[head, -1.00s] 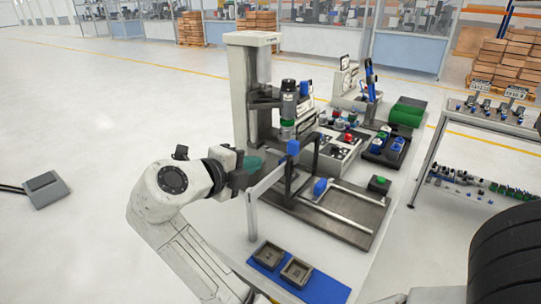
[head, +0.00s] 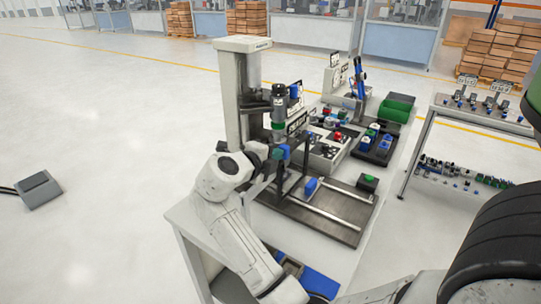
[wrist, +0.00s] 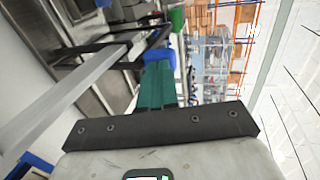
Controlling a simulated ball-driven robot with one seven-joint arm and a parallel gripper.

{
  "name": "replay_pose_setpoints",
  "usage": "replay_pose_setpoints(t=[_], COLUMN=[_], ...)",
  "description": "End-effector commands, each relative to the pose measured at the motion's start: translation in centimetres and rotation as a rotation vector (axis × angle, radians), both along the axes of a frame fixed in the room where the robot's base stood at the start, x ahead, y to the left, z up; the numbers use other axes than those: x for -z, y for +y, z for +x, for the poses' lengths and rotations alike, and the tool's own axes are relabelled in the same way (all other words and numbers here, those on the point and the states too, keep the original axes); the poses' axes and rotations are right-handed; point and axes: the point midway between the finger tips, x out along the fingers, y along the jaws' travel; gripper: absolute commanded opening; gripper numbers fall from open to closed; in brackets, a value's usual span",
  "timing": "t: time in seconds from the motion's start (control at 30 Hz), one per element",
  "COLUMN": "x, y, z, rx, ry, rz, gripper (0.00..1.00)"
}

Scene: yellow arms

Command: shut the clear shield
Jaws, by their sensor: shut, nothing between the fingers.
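The press station has a dark post frame (head: 292,178) over its base plate. The clear panel of the shield is too faint to make out for sure. A blue block (head: 284,152) is at the top of this frame, and another blue block (head: 310,187) is lower on the right. My gripper (head: 273,155) is at the left of the upper blue block, close to it. In the wrist view my teal fingers (wrist: 157,80) are together, with a blue block (wrist: 160,57) right at their tips. I cannot tell whether they touch.
The press column (head: 240,90) and press head (head: 279,105) stand just behind my gripper. A green button box (head: 367,182) is at the right. The front left tabletop (head: 190,215) is bare.

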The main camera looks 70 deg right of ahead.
Motion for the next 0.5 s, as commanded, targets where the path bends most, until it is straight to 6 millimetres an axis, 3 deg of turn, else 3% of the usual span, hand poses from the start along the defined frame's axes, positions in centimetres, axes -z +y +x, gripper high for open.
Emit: replay_pose_setpoints(t=[0.27, 0.5], x=[0.1, 0.6], y=[-0.1, -2.6], z=[0.0, -0.6], rx=[0.000, 0.003], ry=[0.000, -0.002], rz=[0.000, 0.000], gripper=[0.00, 0.00])
